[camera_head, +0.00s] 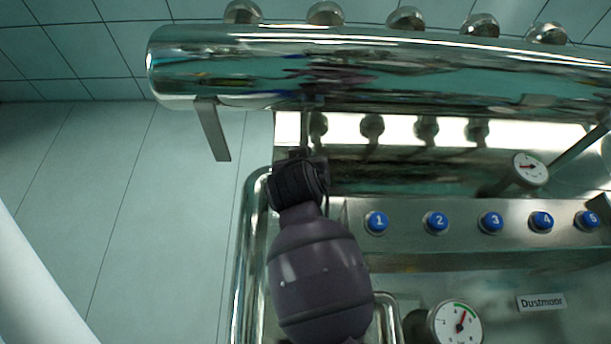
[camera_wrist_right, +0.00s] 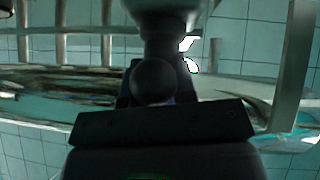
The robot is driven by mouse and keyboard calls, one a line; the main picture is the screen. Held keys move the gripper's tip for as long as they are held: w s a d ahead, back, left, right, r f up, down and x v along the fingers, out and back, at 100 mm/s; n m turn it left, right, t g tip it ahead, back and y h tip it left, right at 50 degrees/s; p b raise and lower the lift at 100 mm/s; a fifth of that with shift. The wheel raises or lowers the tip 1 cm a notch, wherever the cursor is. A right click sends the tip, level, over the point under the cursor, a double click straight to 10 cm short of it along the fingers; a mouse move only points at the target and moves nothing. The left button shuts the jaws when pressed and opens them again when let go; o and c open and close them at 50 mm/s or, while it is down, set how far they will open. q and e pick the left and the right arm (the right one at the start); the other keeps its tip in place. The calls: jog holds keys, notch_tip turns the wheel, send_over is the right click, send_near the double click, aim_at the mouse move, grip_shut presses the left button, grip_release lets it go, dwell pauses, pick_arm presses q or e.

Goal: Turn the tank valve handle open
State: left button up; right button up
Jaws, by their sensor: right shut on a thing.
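The shiny horizontal tank (camera_head: 400,75) spans the top of the head view. My right gripper (camera_head: 301,154) reaches up from the bottom, its tips just below the tank near a thin vertical pipe. In the right wrist view the gripper (camera_wrist_right: 157,100) is shut on a dark round-ended part (camera_wrist_right: 155,82), which looks like the valve handle, below a thick dark stem (camera_wrist_right: 165,22). Both are in shadow, so the handle's angle is hard to read. In the head view my gripper and wrist hide the handle. My left gripper is in neither view.
A metal panel with blue numbered buttons (camera_head: 436,222) lies right of my right arm. A small gauge (camera_head: 530,169) stands above it, and a larger gauge (camera_head: 456,324) below. A bracket (camera_head: 213,130) hangs under the tank's left end.

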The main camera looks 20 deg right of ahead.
jog(key=shift+m+g+h, duration=0.3)
jog(key=shift+m+h, duration=0.3)
jog(key=shift+m, duration=0.1)
jog(key=o, duration=0.9)
jog(key=shift+s+a+f, duration=0.15)
jog(key=shift+s+f, duration=0.15)
jog(key=shift+f, duration=0.15)
jog(key=b+v, duration=0.2)
jog(key=v, duration=0.7)
jog(key=shift+s+a+f, duration=0.15)
jog(key=shift+s+f, duration=0.1)
